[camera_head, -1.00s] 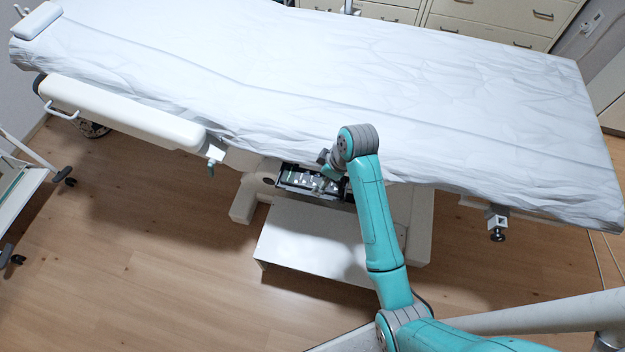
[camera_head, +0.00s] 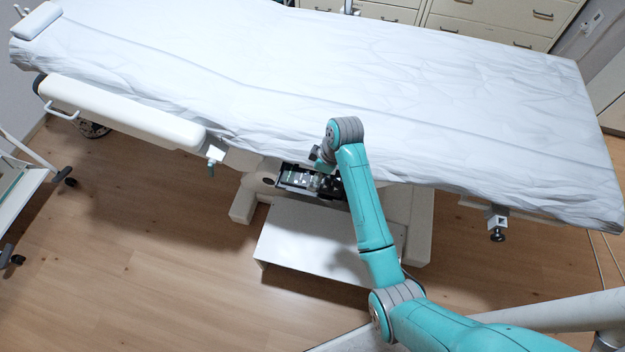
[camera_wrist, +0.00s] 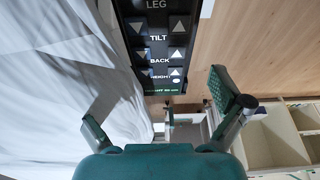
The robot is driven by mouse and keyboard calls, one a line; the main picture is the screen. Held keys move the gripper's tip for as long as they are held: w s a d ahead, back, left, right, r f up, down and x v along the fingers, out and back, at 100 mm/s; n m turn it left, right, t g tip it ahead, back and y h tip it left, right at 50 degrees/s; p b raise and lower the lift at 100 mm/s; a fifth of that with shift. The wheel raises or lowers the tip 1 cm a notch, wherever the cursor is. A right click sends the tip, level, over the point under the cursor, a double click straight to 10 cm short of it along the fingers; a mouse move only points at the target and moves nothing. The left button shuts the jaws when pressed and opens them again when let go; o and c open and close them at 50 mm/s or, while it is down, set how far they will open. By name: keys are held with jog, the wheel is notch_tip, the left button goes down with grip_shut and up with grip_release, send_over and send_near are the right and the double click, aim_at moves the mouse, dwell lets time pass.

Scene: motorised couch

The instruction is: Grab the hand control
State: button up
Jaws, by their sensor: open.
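The hand control is a black panel with white arrow buttons and the words LEG, TILT, BACK and HEIGHT. In the wrist view the hand control (camera_wrist: 158,60) hangs into the top middle, its lower end between the line of my two fingers. In the head view the hand control (camera_head: 296,178) shows at the couch's near side, below the sheet edge, partly behind my arm. My gripper (camera_wrist: 160,108) is open, one finger on each side, with nothing held. In the head view my gripper (camera_head: 318,168) is small and overlaps the hand control; whether they touch cannot be told.
The couch (camera_head: 280,75) with its white sheet fills the back; in the wrist view the sheet (camera_wrist: 55,85) hangs close on the left. A white footplate (camera_head: 315,240) is below. A padded armrest (camera_head: 125,112) is at left. Wooden floor (camera_head: 130,240) is clear in front.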

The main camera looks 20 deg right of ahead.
jog(key=shift+x, duration=1.65)
jog(key=shift+s+d, duration=0.1)
jog(key=c, duration=1.4)
jog(key=shift+o, duration=0.2)
